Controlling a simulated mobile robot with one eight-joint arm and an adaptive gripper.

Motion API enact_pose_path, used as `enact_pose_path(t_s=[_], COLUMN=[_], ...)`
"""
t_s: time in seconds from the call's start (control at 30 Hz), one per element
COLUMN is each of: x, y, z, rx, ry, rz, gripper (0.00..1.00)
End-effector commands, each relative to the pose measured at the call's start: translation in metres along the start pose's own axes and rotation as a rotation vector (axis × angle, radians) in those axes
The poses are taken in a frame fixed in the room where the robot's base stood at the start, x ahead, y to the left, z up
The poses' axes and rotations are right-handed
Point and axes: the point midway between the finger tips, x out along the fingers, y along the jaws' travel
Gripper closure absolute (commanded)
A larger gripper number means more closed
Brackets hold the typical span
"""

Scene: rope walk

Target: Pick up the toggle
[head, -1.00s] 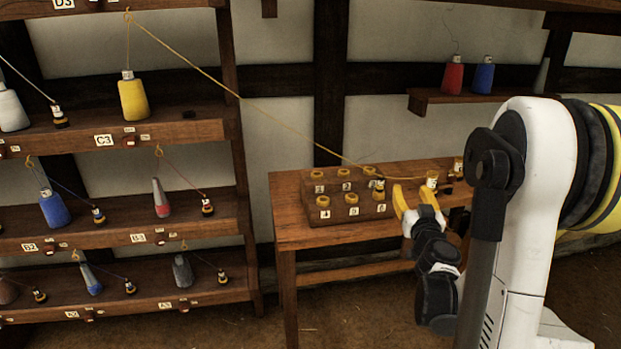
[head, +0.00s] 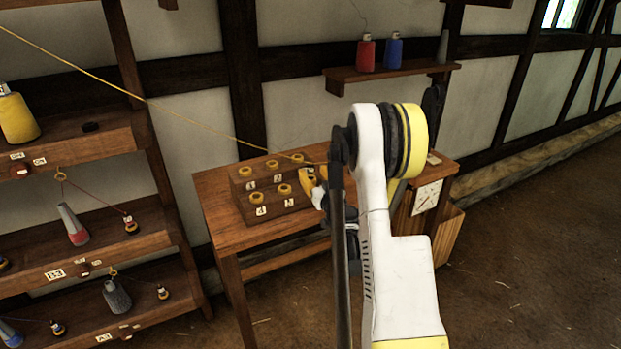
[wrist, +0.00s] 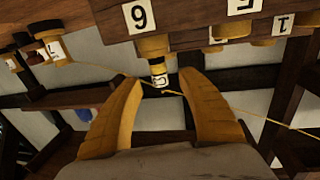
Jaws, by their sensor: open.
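The toggle (wrist: 158,72) shows in the wrist view as a small yellow and dark piece with a white tag, below the block face marked 6. A thin yellow cord (wrist: 108,76) runs past its tagged end. My gripper (wrist: 160,83) is open, with its two yellow fingers either side of the toggle's tagged end in the picture; I cannot tell how deep the toggle sits between them. In the head view my gripper (head: 313,187) is at the right end of the numbered block, partly behind my arm. The toggle cannot be made out there.
The numbered block (head: 270,209) with several yellow-ringed holes stands on a wooden table (head: 222,227). The yellow cord (head: 180,115) stretches from the upper left to the block. A rack (head: 150,240) of cones is at left. A wall shelf (head: 405,72) holds red and blue cones.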

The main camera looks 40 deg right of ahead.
Motion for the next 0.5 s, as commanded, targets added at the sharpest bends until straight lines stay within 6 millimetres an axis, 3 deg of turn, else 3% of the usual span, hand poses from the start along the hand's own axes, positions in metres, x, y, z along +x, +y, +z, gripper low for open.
enact_pose_path(t_s=[0.2,0.43,0.5], x=[0.025,0.025,0.025], y=[0.000,0.000,0.000], z=[0.002,0.001,0.001], rx=[0.000,0.000,0.000], ry=[0.000,0.000,0.000], rz=[0.000,0.000,0.000], gripper=[0.53,0.55,0.76])
